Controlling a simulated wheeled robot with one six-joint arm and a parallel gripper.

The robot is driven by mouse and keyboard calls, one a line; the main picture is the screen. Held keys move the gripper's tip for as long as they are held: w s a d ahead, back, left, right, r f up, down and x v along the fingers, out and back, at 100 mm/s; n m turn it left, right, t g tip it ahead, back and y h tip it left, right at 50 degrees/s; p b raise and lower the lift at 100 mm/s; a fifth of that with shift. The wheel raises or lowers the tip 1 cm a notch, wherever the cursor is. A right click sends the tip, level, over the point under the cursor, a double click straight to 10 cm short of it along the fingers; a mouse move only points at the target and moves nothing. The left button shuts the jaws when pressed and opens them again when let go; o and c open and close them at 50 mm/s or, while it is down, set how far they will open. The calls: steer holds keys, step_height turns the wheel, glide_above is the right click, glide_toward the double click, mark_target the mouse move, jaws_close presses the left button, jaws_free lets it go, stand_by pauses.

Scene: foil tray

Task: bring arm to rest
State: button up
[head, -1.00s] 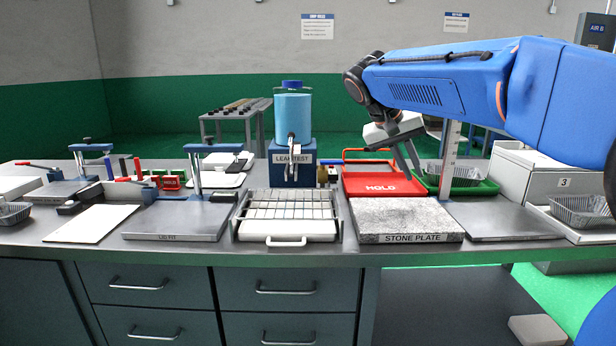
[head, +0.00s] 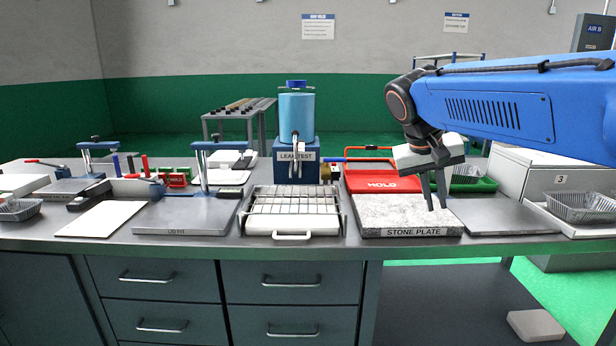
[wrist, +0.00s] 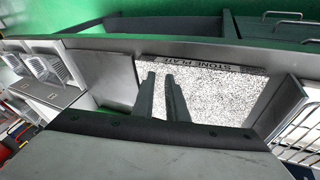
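My gripper (head: 436,206) hangs fingers-down above the right part of the speckled stone plate (head: 395,214) in the head view. Its two dark fingers stand a little apart with nothing between them. In the wrist view the fingers (wrist: 160,76) show over the stone plate (wrist: 215,95), with a narrow gap between them. The blue arm comes in from the right edge. The fingers look clear of the plate, but the exact height cannot be told.
A red MOLD tray (head: 382,182) lies behind the stone plate. A foil tray (head: 582,206) stands at the right, by the white box marked 3 (head: 563,183). A wire rack (head: 293,207) stands left of the plate. The dark plate (head: 500,215) to the right is bare.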

steer(key=s+f+n+t+y, duration=0.1)
steer(key=s+f+y, duration=0.1)
steer(key=s+f, duration=0.8)
steer(key=s+f+n+t+y, duration=0.1)
steer(key=s+f+y, duration=0.1)
steer(key=s+f, duration=0.7)
steer(key=s, duration=0.5)
steer(key=shift+s+d+f, duration=0.15)
steer(key=shift+d+f, duration=0.15)
steer(key=shift+f, duration=0.1)
